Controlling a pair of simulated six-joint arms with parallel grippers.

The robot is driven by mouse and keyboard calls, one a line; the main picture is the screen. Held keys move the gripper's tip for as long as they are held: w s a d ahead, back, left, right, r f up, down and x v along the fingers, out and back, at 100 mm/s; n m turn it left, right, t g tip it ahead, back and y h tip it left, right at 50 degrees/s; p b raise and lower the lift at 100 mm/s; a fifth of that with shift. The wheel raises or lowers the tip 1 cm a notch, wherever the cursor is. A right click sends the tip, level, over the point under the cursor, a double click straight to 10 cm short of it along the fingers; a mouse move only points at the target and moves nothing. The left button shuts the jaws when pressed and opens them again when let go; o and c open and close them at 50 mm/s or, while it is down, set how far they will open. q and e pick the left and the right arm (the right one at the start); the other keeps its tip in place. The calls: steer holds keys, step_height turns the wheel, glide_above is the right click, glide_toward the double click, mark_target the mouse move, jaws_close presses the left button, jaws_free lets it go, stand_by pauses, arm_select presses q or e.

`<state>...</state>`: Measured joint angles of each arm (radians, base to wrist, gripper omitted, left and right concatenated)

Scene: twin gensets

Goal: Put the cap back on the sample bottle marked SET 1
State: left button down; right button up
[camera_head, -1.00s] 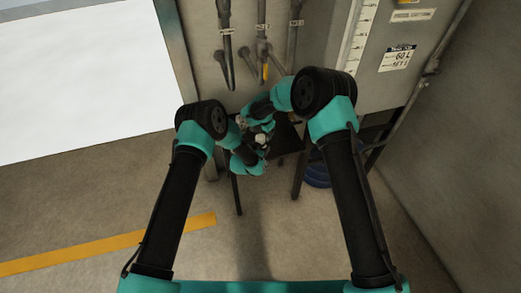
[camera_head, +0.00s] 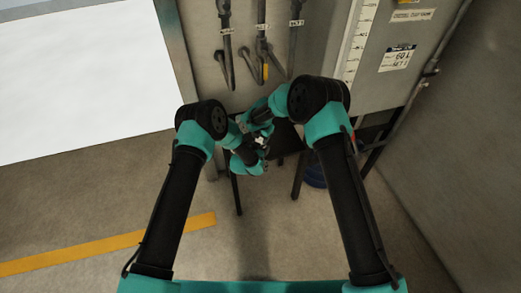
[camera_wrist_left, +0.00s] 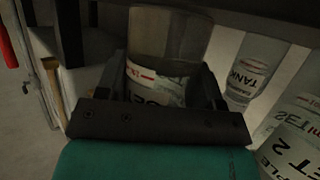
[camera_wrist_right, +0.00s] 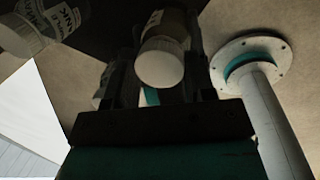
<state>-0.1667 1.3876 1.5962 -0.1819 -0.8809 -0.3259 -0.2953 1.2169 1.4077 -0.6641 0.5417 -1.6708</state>
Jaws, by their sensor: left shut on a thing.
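My left gripper (camera_wrist_left: 163,88) is shut around a clear sample bottle (camera_wrist_left: 168,38) in the left wrist view. Its label shows part of the word SET; the number is hidden. In the right wrist view a white cap (camera_wrist_right: 160,64) is at the end of a bottle (camera_wrist_right: 167,24); I cannot tell if it is seated. My right gripper (camera_wrist_right: 160,75) has its fingers apart, one on each side of the cap, with dark gaps beside it. In the head view both grippers are close together and largely hidden by my arms.
A bottle marked SET 2 (camera_wrist_left: 292,145) and a bottle marked TANK (camera_wrist_left: 250,72) stand right of the held bottle. A white-capped bottle (camera_wrist_right: 22,35) shows at upper left in the right wrist view. Pipes (camera_head: 262,50) and a grey tank (camera_head: 385,60) are behind the dark stand (camera_head: 290,142).

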steer(key=c, duration=0.4)
steer(key=o, duration=1)
steer(key=shift+c, duration=0.2)
steer(key=shift+r, duration=2.25)
steer(key=o, duration=0.5)
steer(key=shift+r, duration=0.1)
